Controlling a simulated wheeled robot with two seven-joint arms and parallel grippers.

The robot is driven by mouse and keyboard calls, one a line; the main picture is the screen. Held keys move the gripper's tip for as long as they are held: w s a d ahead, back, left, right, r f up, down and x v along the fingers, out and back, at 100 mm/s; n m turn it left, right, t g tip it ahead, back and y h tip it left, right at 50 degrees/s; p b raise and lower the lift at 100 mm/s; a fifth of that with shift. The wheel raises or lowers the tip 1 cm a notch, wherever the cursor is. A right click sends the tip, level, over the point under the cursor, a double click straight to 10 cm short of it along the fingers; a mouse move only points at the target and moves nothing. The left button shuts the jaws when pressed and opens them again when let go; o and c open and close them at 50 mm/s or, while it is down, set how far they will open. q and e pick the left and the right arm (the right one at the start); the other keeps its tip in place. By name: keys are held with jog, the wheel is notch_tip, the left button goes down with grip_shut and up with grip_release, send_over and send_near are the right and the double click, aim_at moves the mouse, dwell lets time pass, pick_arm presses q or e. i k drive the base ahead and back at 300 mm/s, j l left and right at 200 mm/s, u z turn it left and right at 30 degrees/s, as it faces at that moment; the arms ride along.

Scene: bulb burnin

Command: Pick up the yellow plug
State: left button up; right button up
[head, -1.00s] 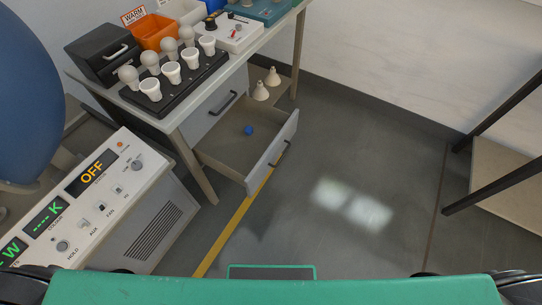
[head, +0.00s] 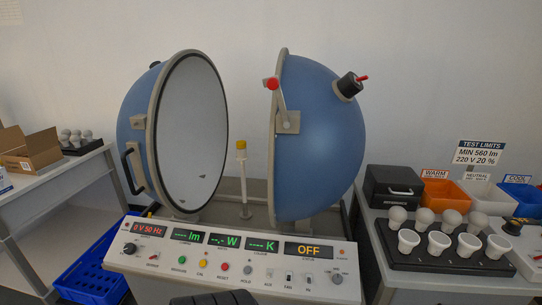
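A small yellow plug (head: 241,145) sits on top of a slim pale post (head: 244,188). The post stands upright between the two halves of an open blue sphere. The left half (head: 137,130) shows its pale inside, and the right half (head: 325,140) shows its blue outside. The plug is in plain view with nothing in front of it. Neither of my grippers can be made out. A dark ribbed part shows at the bottom edge, and I cannot tell what it is.
A control console (head: 232,262) stands in front of the sphere, its display reading OFF. A red-knobbed lever (head: 280,98) is on the right half's rim. At right, a black rack (head: 410,254) holds several bulbs. A blue crate (head: 85,272) is at lower left.

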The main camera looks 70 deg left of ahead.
aim_at(242, 144)
jog(key=u, duration=2.4)
